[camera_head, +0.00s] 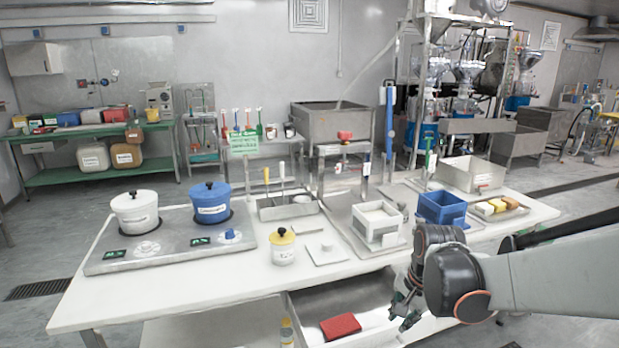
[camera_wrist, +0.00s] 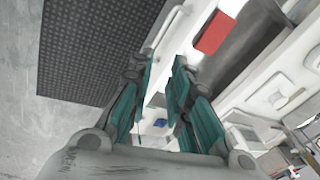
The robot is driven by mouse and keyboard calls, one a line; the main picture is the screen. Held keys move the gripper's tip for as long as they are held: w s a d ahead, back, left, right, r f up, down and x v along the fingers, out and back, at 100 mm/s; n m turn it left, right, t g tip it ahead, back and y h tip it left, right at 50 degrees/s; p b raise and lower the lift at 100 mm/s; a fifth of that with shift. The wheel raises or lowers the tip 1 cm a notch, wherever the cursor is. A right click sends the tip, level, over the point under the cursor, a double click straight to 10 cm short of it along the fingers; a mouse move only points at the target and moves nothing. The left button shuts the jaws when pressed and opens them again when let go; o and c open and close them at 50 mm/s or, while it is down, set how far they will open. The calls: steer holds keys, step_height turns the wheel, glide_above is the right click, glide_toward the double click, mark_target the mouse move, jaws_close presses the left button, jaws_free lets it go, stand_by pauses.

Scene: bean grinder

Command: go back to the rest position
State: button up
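My gripper (camera_head: 405,311) hangs low at the front right of the white table (camera_head: 190,290), beside the open drawer (camera_head: 375,318) below the table top. In the wrist view my gripper (camera_wrist: 163,75) shows two teal-padded fingers with a gap between them and nothing held. A red block (camera_head: 340,326) lies in the drawer, left of my gripper and apart from it; it also shows in the wrist view (camera_wrist: 213,33). My arm reaches in from the right edge of the head view.
On the table stand a white pot (camera_head: 136,212), a blue pot (camera_head: 210,204), a small yellow-lidded jar (camera_head: 283,248), a white box (camera_head: 377,224) and a blue bin (camera_head: 441,209). A dark mat (camera_wrist: 95,45) lies on the floor. The table's front edge is close to my arm.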

steer(key=s+r+n+t, duration=0.1)
steer(key=s+r+n, duration=0.2)
steer(key=s, duration=0.3)
steer(key=s+a+r+n+t, duration=0.1)
steer(key=s+r+n, duration=0.2)
steer(key=s, duration=0.3)
steer(key=s+a+r+n+t, duration=0.1)
steer(key=s+r+n+t, duration=0.1)
steer(key=s+n, duration=0.3)
steer(key=shift+s+r, duration=0.7)
steer(key=shift+s, duration=0.3)
